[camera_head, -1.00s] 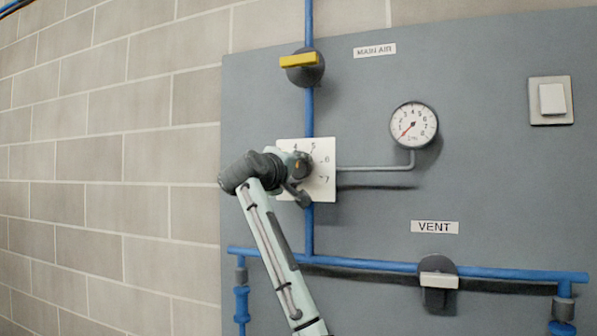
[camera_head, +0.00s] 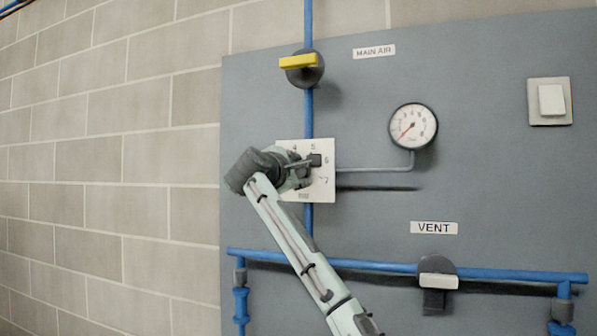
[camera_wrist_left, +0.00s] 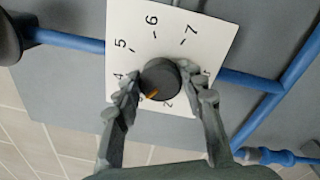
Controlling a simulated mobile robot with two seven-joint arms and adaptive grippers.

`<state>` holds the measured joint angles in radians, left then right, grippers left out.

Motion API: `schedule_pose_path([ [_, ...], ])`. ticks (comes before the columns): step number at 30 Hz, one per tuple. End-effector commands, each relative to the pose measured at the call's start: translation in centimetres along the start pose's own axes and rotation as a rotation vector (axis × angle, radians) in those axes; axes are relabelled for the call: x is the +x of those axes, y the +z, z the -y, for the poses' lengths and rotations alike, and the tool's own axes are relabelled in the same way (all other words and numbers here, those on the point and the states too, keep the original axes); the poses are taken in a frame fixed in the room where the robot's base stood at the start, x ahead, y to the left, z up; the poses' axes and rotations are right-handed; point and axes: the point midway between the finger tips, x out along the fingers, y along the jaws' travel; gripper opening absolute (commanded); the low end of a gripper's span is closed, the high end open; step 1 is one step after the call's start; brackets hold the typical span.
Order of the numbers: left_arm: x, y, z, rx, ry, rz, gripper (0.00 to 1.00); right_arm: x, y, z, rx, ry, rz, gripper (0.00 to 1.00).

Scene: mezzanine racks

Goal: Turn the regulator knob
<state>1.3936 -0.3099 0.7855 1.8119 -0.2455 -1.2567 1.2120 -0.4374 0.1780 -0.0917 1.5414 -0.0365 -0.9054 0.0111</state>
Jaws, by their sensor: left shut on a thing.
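The regulator knob (camera_wrist_left: 160,80) is a dark round knob with an orange mark on a white numbered plate (camera_wrist_left: 172,35). In the left wrist view the mark points down and left, towards the low-number side near the 4. My left gripper (camera_wrist_left: 160,76) has one finger on each side of the knob and is shut on it. In the head view my left gripper (camera_head: 303,170) covers most of the knob, and the plate (camera_head: 322,188) shows around it. My right gripper is not in view.
A pressure gauge (camera_head: 413,125) right of the plate has its red needle pointing lower left. A yellow-handled valve (camera_head: 300,62) sits above on the blue pipe. A vent valve (camera_head: 438,280) is at lower right, and a light switch (camera_head: 550,101) at upper right.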

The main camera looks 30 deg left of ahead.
Motion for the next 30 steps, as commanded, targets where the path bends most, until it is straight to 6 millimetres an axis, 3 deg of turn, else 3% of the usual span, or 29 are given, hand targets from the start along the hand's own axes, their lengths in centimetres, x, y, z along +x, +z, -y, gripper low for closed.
schedule_pose_path([
  [10, -0.01, 0.01, -0.10, -0.162, 0.001, -0.007, 0.11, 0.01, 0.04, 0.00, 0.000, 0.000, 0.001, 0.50],
  [28, -0.01, -0.07, -0.08, -0.197, 0.000, -0.010, 0.11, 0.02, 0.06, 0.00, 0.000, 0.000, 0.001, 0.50],
  [29, -0.01, -0.07, -0.08, -0.197, 0.000, -0.010, 0.42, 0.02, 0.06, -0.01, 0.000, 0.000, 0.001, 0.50],
  [30, -0.01, -0.07, -0.08, -0.197, 0.000, -0.010, 0.47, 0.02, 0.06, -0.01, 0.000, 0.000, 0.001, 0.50],
])
